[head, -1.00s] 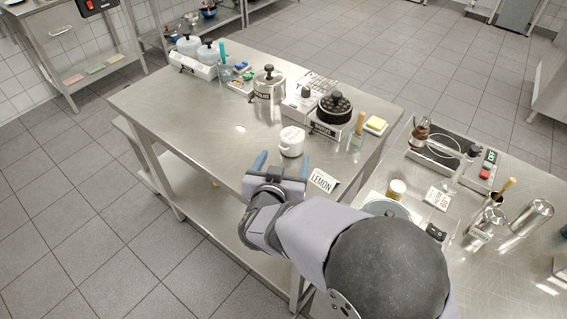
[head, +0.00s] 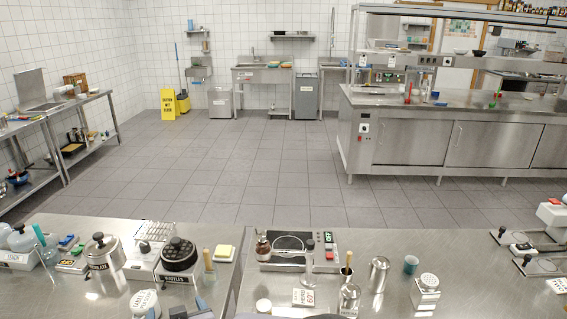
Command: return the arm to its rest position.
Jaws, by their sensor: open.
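I cannot tell whether a finger touches the mug. The rest of the gripper is below the frame.
To the right are a hotplate (head: 290,250) and steel shakers (head: 378,273). Open tiled floor lies beyond.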

